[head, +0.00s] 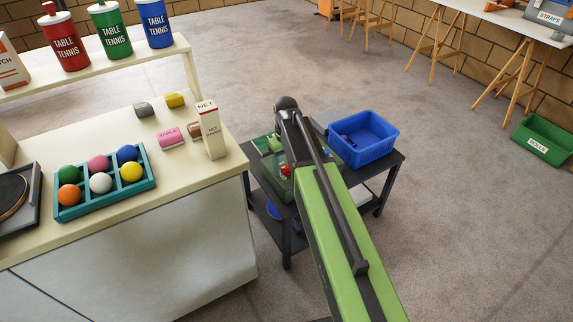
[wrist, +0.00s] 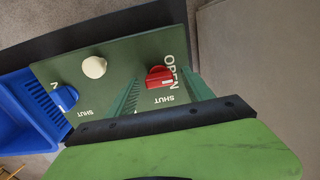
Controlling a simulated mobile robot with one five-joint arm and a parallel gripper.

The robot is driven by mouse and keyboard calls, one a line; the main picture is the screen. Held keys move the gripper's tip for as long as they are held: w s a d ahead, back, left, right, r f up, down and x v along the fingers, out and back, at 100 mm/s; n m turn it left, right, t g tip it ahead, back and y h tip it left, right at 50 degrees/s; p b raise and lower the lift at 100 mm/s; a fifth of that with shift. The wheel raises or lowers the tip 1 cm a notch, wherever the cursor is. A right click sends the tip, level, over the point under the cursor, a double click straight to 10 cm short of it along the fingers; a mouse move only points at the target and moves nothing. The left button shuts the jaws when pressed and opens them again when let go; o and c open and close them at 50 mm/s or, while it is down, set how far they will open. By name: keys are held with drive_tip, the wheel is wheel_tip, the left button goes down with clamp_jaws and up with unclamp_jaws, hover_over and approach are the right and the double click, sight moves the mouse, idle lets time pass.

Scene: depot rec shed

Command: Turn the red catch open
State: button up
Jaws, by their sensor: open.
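The red catch (wrist: 160,76) sits on a green panel (wrist: 118,62) in the wrist view, between the lettering OPEN and SHUT. Which word it is turned to is hard to tell. My gripper (wrist: 162,77) is open, with one green finger on either side of the red catch in the picture. Contact cannot be made out. A cream knob (wrist: 94,67) and a blue catch (wrist: 66,97) are on the same panel to the left. In the head view the red catch (head: 286,170) shows beside my arm, which hides part of the green panel (head: 268,148).
The panel is on a dark cart (head: 394,165) with a blue bin (head: 366,152) beside it. A cream counter (head: 215,172) with a teal ball tray (head: 105,203) and a NET carton (head: 211,135) stands close on the left.

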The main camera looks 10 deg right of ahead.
sight(286, 166)
wheel_tip(286, 166, up, 17)
drive_tip(key=p, duration=1.7)
drive_tip(key=shift+r, duration=0.2)
drive_tip(key=s+r+m+p, duration=0.3)
drive_tip(key=s+r+p, duration=0.6)
drive_tip(key=s, duration=0.5)
drive_tip(key=shift+s+r+m+p, duration=0.2)
drive_tip(key=shift+s+m+p, duration=0.2)
drive_tip(key=shift+d, duration=0.1)
